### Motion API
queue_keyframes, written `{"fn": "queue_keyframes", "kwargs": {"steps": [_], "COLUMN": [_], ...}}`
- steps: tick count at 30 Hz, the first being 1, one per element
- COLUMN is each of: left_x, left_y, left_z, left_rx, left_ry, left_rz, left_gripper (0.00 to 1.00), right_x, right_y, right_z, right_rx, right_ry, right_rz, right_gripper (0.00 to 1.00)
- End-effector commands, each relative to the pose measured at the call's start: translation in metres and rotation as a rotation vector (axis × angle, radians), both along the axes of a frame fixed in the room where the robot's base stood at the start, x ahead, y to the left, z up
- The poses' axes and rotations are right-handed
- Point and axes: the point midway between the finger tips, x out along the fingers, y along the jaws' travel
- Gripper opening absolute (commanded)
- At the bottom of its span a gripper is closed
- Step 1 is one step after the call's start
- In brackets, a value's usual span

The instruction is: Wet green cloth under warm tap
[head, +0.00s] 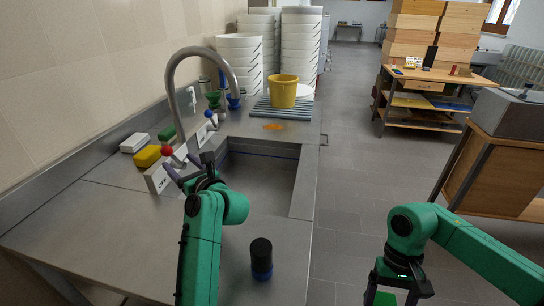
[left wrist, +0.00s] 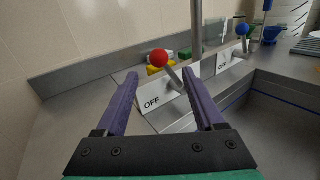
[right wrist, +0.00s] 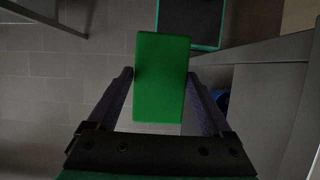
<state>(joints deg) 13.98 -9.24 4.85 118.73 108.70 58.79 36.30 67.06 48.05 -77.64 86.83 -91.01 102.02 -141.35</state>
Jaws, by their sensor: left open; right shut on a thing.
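A green cloth (right wrist: 162,75), looking like a flat folded block, is held between the fingers of my right gripper (right wrist: 160,76), over the floor right of the counter. Only a bit of the cloth shows in the head view (head: 381,298). The grey tap (head: 172,75) arches over the sink (head: 262,175). Its red-balled lever (head: 167,150) stands at a panel marked OFF; it also shows in the left wrist view (left wrist: 159,57). My left gripper (head: 178,166) is open, its fingers either side of the lever's line; contact cannot be told. A blue-balled lever (head: 209,115) stands farther back.
A dark cylinder (head: 261,258) stands on the near counter. A yellow sponge (head: 147,156), a white block (head: 134,142) and a green block (head: 166,134) lie by the wall. A yellow bucket (head: 284,92) stands on a striped mat behind the sink.

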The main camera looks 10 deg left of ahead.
Motion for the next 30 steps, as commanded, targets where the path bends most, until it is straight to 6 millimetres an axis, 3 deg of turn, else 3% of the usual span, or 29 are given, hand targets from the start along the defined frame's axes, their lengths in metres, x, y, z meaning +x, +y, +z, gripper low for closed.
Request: {"fn": "queue_keyframes", "kwargs": {"steps": [5, 12, 18, 27, 29, 30], "left_x": [0.009, 0.041, 0.060, 0.064, 0.064, 0.064], "left_y": [0.014, 0.066, 0.096, 0.102, 0.102, 0.101], "left_z": [0.001, -0.001, -0.002, -0.001, -0.001, -0.001], "left_rx": [0.004, 0.005, 0.002, -0.001, 0.000, 0.000], "left_ry": [-0.001, 0.000, -0.001, -0.001, 0.000, 0.000], "left_rz": [0.001, 0.002, 0.001, -0.001, -0.001, -0.001], "left_gripper": [0.70, 0.70, 0.70, 0.70, 0.51, 0.36], "right_x": [0.000, 0.000, 0.000, 0.000, 0.000, 0.000], "right_y": [0.000, 0.000, 0.000, 0.000, 0.000, 0.000], "right_z": [0.002, 0.000, -0.006, -0.006, -0.006, -0.006], "right_rx": [0.001, 0.000, 0.001, 0.001, 0.001, 0.001], "right_ry": [-0.001, -0.001, -0.001, -0.001, -0.001, -0.001], "right_rz": [0.000, 0.000, 0.000, 0.000, 0.000, 0.000], "right_gripper": [0.40, 0.40, 0.40, 0.40, 0.40, 0.40]}}
